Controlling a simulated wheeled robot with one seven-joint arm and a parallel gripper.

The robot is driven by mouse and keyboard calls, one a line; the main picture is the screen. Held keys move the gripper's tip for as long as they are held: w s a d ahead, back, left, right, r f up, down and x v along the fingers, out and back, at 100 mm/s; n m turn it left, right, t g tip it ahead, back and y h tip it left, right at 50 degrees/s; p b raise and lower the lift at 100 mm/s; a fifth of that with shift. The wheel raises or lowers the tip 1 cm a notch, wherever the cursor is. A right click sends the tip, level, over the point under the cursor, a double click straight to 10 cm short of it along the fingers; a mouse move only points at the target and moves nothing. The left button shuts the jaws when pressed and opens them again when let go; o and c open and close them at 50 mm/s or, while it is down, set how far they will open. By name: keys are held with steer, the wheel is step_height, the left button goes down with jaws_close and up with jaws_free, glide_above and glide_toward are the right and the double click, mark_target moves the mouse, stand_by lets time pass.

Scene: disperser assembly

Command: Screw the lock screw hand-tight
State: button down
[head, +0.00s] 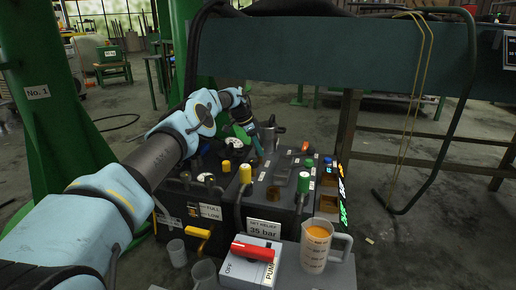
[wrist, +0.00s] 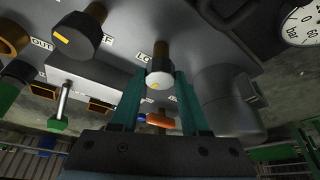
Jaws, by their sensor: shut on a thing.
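The lock screw (wrist: 159,66) is a small knob with a brass-coloured neck and a grey cap bearing a yellow mark, in the middle of the wrist view. A partly covered label starting "LO" is beside it. My gripper (wrist: 161,86) has its teal fingers on either side of the cap and is shut on it. In the head view my gripper (head: 256,143) reaches down at the back of the dark unit (head: 285,185). The screw cannot be made out there. How far it is threaded in cannot be told.
A grey cylinder (wrist: 228,102) stands close to the right finger in the wrist view. A larger knob with a yellow mark (wrist: 77,36) is to the left, and a gauge (wrist: 303,22) is at upper right. A jug of orange liquid (head: 318,245) stands in front.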

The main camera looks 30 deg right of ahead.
steer(key=shift+c, duration=2)
jaws_free()
steer(key=shift+r, duration=0.1)
steer(key=s+p+v, duration=0.1)
steer(key=p+v, duration=0.2)
steer(key=v, duration=0.7)
steer(key=shift+w+a+r, duration=0.2)
steer(key=shift+w+r, duration=0.1)
steer(key=shift+w, duration=0.15)
